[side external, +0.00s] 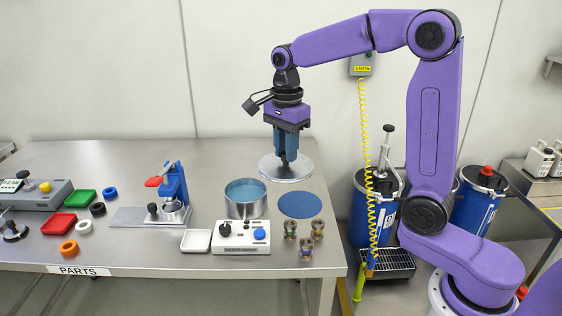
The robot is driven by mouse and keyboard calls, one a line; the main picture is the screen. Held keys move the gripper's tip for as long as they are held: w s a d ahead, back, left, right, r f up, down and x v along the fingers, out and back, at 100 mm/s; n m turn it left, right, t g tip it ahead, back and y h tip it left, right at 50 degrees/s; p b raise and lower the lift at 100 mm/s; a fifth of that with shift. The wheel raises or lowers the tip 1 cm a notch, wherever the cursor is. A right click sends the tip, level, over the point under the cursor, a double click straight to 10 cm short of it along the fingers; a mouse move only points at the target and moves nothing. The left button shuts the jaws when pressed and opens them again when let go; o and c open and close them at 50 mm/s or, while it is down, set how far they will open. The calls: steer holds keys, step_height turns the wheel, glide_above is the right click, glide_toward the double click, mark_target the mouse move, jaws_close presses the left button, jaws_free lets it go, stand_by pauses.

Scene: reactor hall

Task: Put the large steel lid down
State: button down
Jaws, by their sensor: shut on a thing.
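The large steel lid (270,171) is a flat round disc under my gripper, behind and to the right of the open pot. My gripper (286,156) points straight down and is shut on the lid at its middle; the fingers hide the knob or handle. I cannot tell from this view whether the lid hangs above the table or touches it. The steel pot (246,209) stands open with blue inside. A round blue mat (300,207) lies bare on the table to the pot's right.
A blue press (174,185) is left of the pot. Coloured rings and trays lie further left. The table's back left is clear.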

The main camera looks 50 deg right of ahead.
steer(key=s+d+f, duration=0.5)
steer(key=s+d, duration=0.3)
steer(key=s, duration=0.2)
steer(key=w+f, duration=0.3)
steer(key=w, duration=0.1)
steer(key=w+d+f, duration=0.1)
steer(key=w+f, duration=0.2)
steer(key=w, duration=0.2)
steer(key=w+d+f, duration=0.1)
steer(key=w+f, duration=0.2)
steer(key=w, duration=0.1)
steer(key=shift+w+f, duration=0.15)
steer(key=shift+f, duration=0.1)
steer(key=shift+w+f, duration=0.15)
steer(key=shift+f, duration=0.05)
steer(key=shift+w+d+f, duration=0.1)
steer(key=shift+f, duration=1.55)
steer(key=shift+f, duration=0.15)
steer(key=c, duration=0.9)
jaws_free()
steer(key=shift+c, duration=0.2)
